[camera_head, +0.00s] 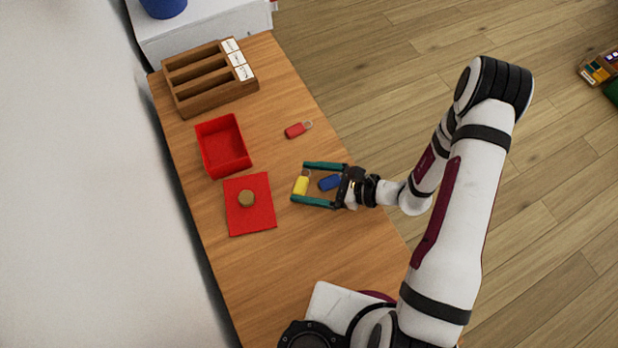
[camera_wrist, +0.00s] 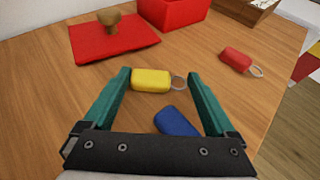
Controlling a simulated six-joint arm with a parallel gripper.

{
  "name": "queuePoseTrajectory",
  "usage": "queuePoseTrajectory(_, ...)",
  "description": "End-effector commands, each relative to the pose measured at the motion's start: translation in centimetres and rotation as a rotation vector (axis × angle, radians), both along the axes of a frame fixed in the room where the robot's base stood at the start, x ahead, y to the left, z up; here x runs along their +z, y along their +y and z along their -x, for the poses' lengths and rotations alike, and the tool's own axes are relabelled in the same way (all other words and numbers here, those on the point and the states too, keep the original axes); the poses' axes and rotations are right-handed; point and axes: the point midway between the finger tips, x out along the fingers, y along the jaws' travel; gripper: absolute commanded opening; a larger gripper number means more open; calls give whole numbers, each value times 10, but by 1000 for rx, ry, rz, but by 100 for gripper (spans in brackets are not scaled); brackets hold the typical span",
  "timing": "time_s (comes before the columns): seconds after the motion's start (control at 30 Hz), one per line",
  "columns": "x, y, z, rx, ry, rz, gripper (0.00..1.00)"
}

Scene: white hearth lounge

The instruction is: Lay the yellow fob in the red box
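The yellow fob (camera_head: 301,186), with a metal ring, lies on the wooden table. In the wrist view the yellow fob (camera_wrist: 151,80) shows between and just ahead of my fingertips. My gripper (camera_head: 302,183) is open, its two teal fingers spread around the fob's sides; I cannot tell if they touch it. My gripper also shows in the wrist view (camera_wrist: 157,82). A blue fob (camera_head: 330,183) lies between the fingers, nearer the palm; it also shows in the wrist view (camera_wrist: 177,121). The red box (camera_head: 239,134) stands open at the left, and looks empty.
A red lid (camera_head: 262,215) with a round brown knob (camera_head: 246,198) lies beside the box. A red fob (camera_head: 298,129) lies behind my gripper. A wooden slotted tray (camera_head: 214,108) with labels stands at the back. Table between gripper and box is clear.

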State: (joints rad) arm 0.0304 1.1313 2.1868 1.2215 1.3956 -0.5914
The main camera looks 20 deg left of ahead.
Motion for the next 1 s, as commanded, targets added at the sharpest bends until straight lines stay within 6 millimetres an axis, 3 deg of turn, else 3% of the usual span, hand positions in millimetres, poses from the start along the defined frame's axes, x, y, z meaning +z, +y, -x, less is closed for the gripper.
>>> queuePoseTrajectory(0.47, 4, -1, -1, 0, -2, 0, 100)
queuePoseTrajectory(0.57, 9, -14, -2, -5, -3, 0, 100)
queuePoseTrajectory(0.9, 39, -89, -1, -5, -4, 2, 100)
queuePoseTrajectory(1.0, 46, -103, -1, -3, -3, 1, 100)
